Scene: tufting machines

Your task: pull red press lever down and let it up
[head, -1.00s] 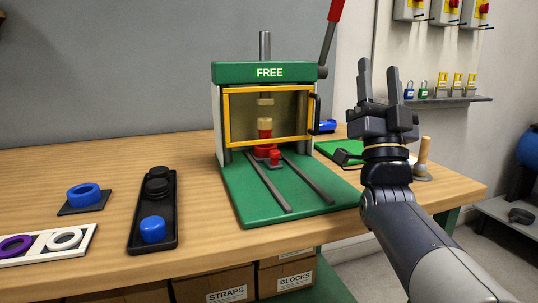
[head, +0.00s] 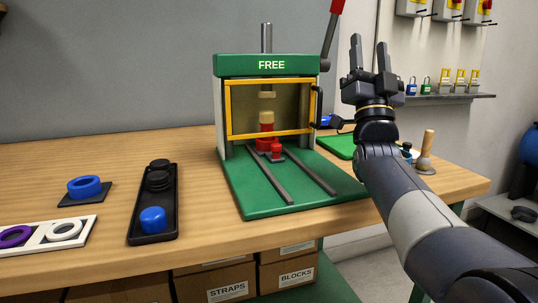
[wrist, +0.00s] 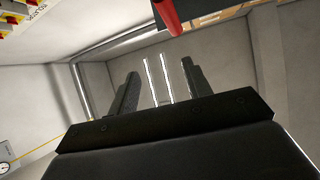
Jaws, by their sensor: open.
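The green press (head: 240,66) stands on the workbench, its top labelled FREE. Its lever is a grey rod with a red handle (head: 337,6) at the upper right, raised, its top cut off by the frame edge. The red handle also shows in the wrist view (wrist: 168,14), at the top, above and beyond the fingertips. My gripper (head: 368,48) points upward to the right of the press, below and right of the lever handle. It is open and empty, with a gap between its fingers. It does not touch the lever.
A black tray (head: 135,225) with a blue cap (head: 152,219) lies left. A wooden-handled tool (head: 428,142) stands right. A padlock shelf (head: 450,97) is on the wall behind.

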